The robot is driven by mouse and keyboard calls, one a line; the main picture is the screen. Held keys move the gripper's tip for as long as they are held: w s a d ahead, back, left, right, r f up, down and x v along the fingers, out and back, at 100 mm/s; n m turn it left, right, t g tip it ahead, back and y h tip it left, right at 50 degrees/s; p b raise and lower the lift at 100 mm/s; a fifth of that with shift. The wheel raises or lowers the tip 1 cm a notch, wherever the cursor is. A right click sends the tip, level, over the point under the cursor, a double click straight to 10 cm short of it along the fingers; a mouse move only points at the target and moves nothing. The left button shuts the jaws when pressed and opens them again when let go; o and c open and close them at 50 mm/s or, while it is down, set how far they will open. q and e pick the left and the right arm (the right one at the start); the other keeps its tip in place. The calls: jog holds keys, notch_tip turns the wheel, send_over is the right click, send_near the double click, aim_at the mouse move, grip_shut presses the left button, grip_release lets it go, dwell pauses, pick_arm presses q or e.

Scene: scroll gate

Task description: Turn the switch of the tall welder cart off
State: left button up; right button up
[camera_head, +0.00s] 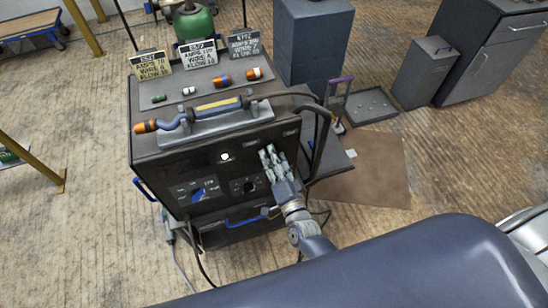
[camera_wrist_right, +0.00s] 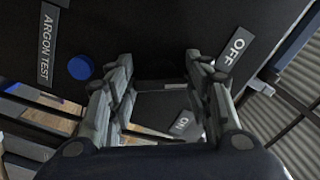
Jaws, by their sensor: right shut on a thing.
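The tall welder cart (camera_head: 165,172) is a dark box with dials on its front panel. My right gripper (camera_head: 268,156) is at the upper right of that panel. In the right wrist view, my right gripper (camera_wrist_right: 160,72) has its fingers on either side of a dark grey switch part (camera_wrist_right: 160,105) and is shut on it. An OFF label (camera_wrist_right: 237,48) shows beside the right finger, and an ON label (camera_wrist_right: 182,122) shows between the fingers. In the head view the gripper hides the switch. My left gripper is not in view.
A blue button (camera_wrist_right: 81,67) sits beside an ARGON TEST label (camera_wrist_right: 47,45). A torch with an orange end (camera_head: 146,127), small coloured parts and setting cards (camera_head: 198,54) are on the cart's top. Cables hang at its right side. A brown mat (camera_head: 375,165) lies right.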

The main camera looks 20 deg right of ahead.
jog(key=shift+f+n, duration=0.1)
jog(key=shift+n, duration=1)
jog(key=shift+c, duration=0.2)
jog(key=o, duration=1.1)
jog(key=shift+s, duration=0.1)
jog(key=s, duration=1.2)
jog(key=shift+d, duration=0.25)
jog(key=shift+w, duration=0.1)
